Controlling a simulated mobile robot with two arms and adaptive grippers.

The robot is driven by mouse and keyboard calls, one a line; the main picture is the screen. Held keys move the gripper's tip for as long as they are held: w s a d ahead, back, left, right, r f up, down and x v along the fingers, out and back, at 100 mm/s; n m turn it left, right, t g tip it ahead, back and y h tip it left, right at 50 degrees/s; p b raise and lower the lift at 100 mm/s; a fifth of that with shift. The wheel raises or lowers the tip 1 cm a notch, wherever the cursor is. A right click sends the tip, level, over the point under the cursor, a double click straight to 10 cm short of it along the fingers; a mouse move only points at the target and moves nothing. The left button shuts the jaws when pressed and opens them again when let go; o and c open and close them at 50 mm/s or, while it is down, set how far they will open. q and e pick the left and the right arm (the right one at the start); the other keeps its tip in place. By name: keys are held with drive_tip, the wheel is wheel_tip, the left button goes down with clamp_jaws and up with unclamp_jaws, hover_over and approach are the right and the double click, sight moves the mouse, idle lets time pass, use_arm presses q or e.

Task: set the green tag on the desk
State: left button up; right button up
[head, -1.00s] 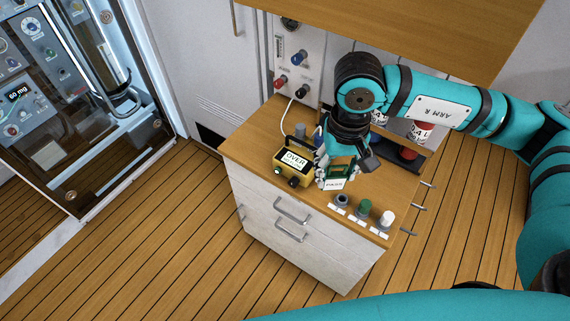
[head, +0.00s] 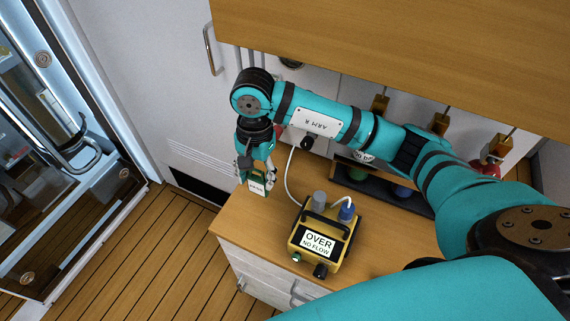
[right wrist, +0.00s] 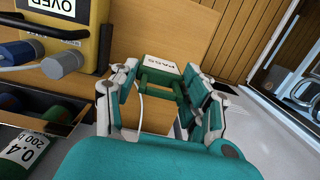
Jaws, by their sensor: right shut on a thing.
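The green tag (head: 258,186) has a white label reading PASS and a green frame. My right gripper (head: 257,176) is shut on it at the left back end of the wooden desk top (head: 250,215). In the right wrist view the tag (right wrist: 163,67) sits between the fingertips of the gripper (right wrist: 160,85), label at the far end, with bare desk wood around it. I cannot tell whether the tag touches the desk. My left gripper is not in view.
A yellow meter (head: 345,262) reading OVER NO FLOW stands on the desk, right of the tag. A white cable (head: 291,180) runs behind it. A dark rack (head: 405,196) with bottles is at the back. Bare wood lies between tag and meter.

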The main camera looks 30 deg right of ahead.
sight(260, 194)
drive_tip(key=f, duration=0.2)
drive_tip(key=f+p, duration=0.1)
drive_tip(key=f, duration=0.1)
drive_tip(key=shift+s+f, duration=0.2)
drive_tip(key=shift+f, duration=0.1)
wheel_tip(260, 194, down, 4)
drive_tip(key=shift+w+f+p, duration=0.1)
drive_tip(key=shift+f+p, duration=0.1)
drive_tip(key=shift+p, duration=0.45)
drive_tip(key=shift+f, duration=0.25)
drive_tip(key=shift+w, duration=0.1)
drive_tip(key=shift+f+b, duration=0.2)
drive_tip(key=shift+b, duration=0.15)
drive_tip(key=o, duration=0.9)
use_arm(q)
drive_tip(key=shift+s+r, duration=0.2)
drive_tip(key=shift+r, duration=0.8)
use_arm(e)
drive_tip(key=shift+o, duration=0.2)
drive_tip(key=shift+r, duration=0.1)
